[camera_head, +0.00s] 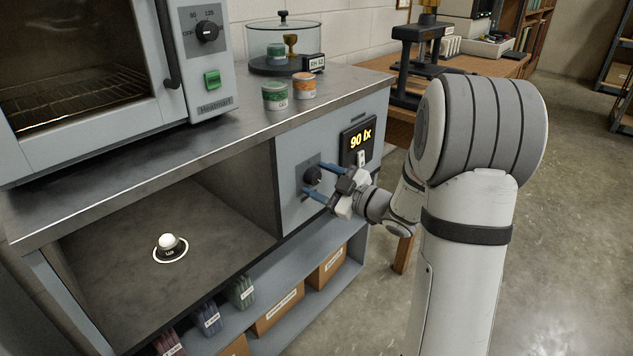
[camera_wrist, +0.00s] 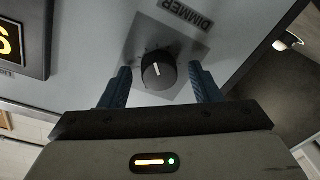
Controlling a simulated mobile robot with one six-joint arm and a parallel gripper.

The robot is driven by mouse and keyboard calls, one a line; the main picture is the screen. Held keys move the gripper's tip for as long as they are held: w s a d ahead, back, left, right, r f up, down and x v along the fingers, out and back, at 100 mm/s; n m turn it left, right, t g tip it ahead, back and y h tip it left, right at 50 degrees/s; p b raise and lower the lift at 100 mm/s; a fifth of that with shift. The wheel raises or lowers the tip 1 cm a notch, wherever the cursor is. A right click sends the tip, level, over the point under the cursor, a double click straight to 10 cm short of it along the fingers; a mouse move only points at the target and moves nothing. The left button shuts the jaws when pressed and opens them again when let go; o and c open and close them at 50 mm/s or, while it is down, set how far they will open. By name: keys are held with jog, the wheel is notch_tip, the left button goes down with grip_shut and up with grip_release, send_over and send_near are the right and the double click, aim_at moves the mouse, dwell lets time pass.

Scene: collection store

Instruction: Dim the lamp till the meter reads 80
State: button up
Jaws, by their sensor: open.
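The black dimmer knob (camera_head: 313,175) sits on the grey front panel of the bench, and a label reading DIMMER shows beside it in the wrist view, where the knob (camera_wrist: 158,72) has a white pointer line. The meter (camera_head: 358,141) above and right of the knob reads 90 lx in yellow. My gripper (camera_head: 311,180) is open, its blue fingers (camera_wrist: 163,85) on either side of the knob with gaps showing. A white dome sensor labelled LUX (camera_head: 169,243) stands in the open bay at left.
An oven (camera_head: 213,106) with a dial and green switch stands on the bench top. Two small jars (camera_head: 275,96) and a glass dome case (camera_head: 284,45) are behind the panel's top edge. Open floor lies at right.

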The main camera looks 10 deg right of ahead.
jog(key=p+v, duration=0.1)
jog(key=v, duration=0.6)
jog(key=shift+s+d+p, duration=0.25)
jog(key=shift+s+p, duration=0.05)
jog(key=shift+p, duration=0.1)
